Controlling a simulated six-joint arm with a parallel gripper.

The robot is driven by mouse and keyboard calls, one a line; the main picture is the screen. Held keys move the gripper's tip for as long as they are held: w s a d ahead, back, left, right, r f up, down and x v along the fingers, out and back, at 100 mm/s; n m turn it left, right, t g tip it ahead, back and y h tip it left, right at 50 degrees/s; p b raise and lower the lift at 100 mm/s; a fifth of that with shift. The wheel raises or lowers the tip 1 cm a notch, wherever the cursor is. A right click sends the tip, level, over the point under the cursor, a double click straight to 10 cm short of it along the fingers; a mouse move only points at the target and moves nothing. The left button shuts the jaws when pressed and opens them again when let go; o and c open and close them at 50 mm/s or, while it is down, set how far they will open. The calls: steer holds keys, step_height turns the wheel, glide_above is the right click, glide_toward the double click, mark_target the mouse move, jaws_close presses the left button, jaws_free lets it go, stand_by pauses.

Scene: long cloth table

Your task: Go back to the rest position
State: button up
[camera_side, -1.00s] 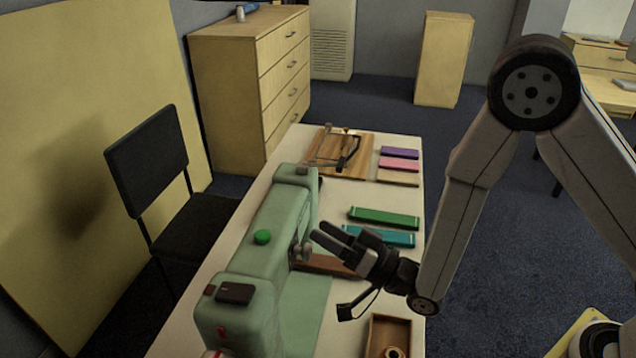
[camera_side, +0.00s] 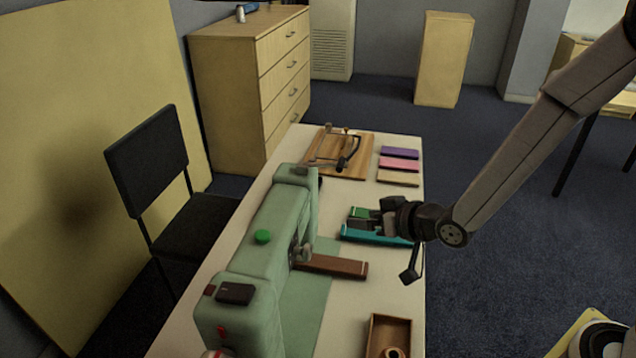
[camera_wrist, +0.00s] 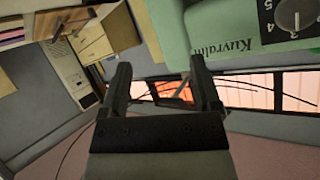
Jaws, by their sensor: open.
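My gripper (camera_side: 356,222) is open in the side view, above the right part of the table over the green and teal strips, fingers pointing left toward the sewing machine. In the wrist view my gripper (camera_wrist: 160,80) has its two fingers apart with no object held between them. My gripper partly hides the green strip (camera_side: 360,212). The teal strip (camera_side: 372,236) shows just below it. The picture does not show clearly how high the gripper is above them.
The green sewing machine (camera_side: 255,240) stands left of my gripper; its lettered body also shows in the wrist view (camera_wrist: 225,50). A brown strip (camera_side: 335,266) lies at its bed. An open wooden box (camera_side: 390,322) is at the near right. A wooden board (camera_side: 340,165) lies farther back.

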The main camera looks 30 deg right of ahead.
steer(key=s+d+g+h, duration=0.3)
steer(key=s+d+g, duration=0.6)
steer(key=s+d, duration=0.2)
steer(key=shift+s+f, duration=0.25)
steer(key=shift+s, duration=1.15)
